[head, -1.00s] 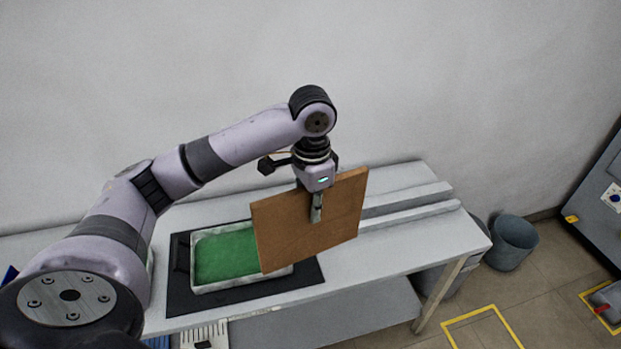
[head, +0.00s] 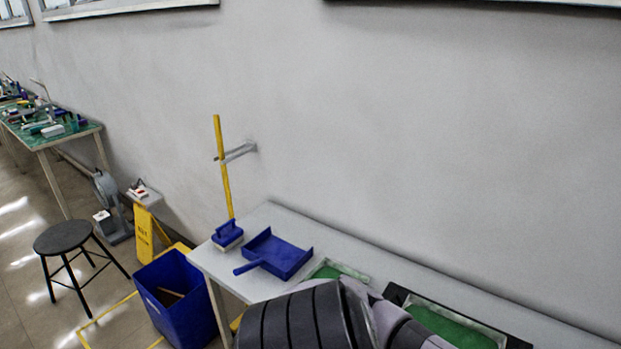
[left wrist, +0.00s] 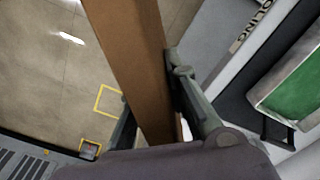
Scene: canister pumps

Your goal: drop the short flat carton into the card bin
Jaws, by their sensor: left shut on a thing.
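My left gripper (left wrist: 154,105) shows in the left wrist view, its two fingers shut on a flat brown carton (left wrist: 130,50), seen edge-on between them. The carton runs up out of the top of that view, with floor below it and the table side to its right. In the head view the gripper and carton are out of frame; only part of my arm shows at the bottom. A blue bin (head: 176,312) stands on the floor left of the table, with a brown piece (head: 172,294) inside. My right gripper is not in view.
The pale table (head: 268,222) bears a blue dustpan (head: 280,254), a blue brush (head: 228,234) and green-lined trays (head: 450,328). Yellow lines mark the floor.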

